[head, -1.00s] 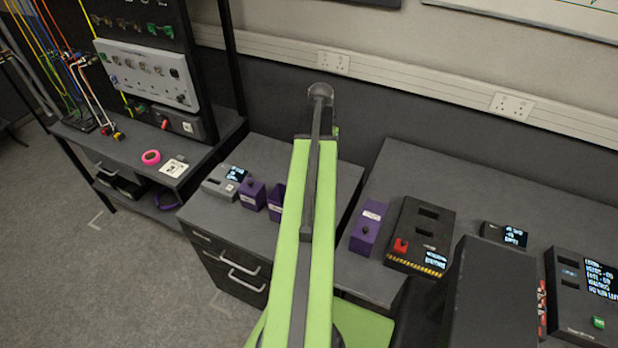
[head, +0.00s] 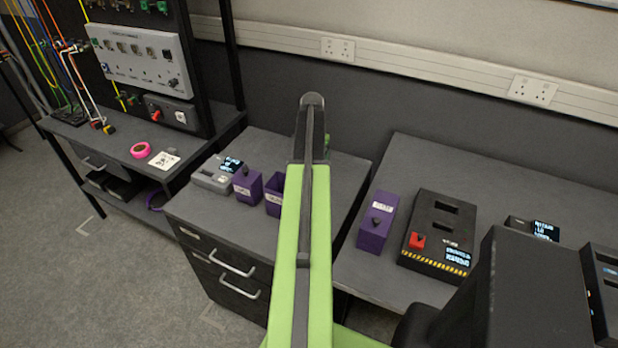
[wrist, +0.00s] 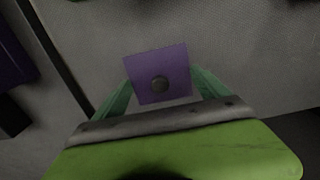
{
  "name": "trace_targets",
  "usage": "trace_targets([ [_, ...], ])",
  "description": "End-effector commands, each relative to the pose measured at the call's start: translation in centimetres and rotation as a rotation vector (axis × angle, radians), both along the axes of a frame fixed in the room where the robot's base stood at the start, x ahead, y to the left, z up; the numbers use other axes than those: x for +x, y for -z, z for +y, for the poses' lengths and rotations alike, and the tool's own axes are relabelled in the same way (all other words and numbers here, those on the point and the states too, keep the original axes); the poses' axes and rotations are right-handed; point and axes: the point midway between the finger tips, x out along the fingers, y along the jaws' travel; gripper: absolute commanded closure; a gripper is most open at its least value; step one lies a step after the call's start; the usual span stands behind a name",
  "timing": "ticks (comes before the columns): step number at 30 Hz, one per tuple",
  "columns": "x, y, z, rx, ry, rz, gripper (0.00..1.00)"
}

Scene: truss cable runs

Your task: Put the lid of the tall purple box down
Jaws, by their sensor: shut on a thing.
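In the wrist view my gripper (wrist: 162,78) is shut on a square purple lid (wrist: 172,63) with a round dark knob. Its green fingers hold the lid at two opposite sides, apparently above a grey surface. In the head view my arm hides the lid and nearly all of the gripper. An open purple box (head: 273,196) with a pale label stands on the middle cabinet, partly hidden by my arm. I cannot tell its full height.
A closed purple box (head: 246,186) and a grey device (head: 211,180) stand left of the open box. Another purple box (head: 376,222) with a knob and a black device with a red button (head: 432,240) stand on the right desk. The cabinet's front left top is clear.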

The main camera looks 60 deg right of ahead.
Motion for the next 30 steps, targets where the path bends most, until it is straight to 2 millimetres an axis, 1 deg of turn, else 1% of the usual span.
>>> trace_targets([
  [1,0.9,0.9,-0.2,0.000,-0.002,0.000,0.54],
  [3,1.5,1.1,-0.2,0.000,-0.002,0.000,0.54],
  [8,1.8,1.1,-0.1,0.000,0.001,0.000,0.54],
  [10,1.8,1.6,-0.1,0.000,0.000,0.000,0.54],
  [15,1.8,4.6,-0.1,0.000,0.000,0.000,0.54],
  [17,1.7,5.4,-0.1,0.000,0.000,0.000,0.54],
  [24,1.7,5.0,-0.1,0.000,0.000,0.000,0.54],
  [29,1.7,5.5,-0.1,0.000,0.000,0.000,0.54],
  [30,1.7,5.3,-0.1,0.000,0.000,0.000,0.10],
])
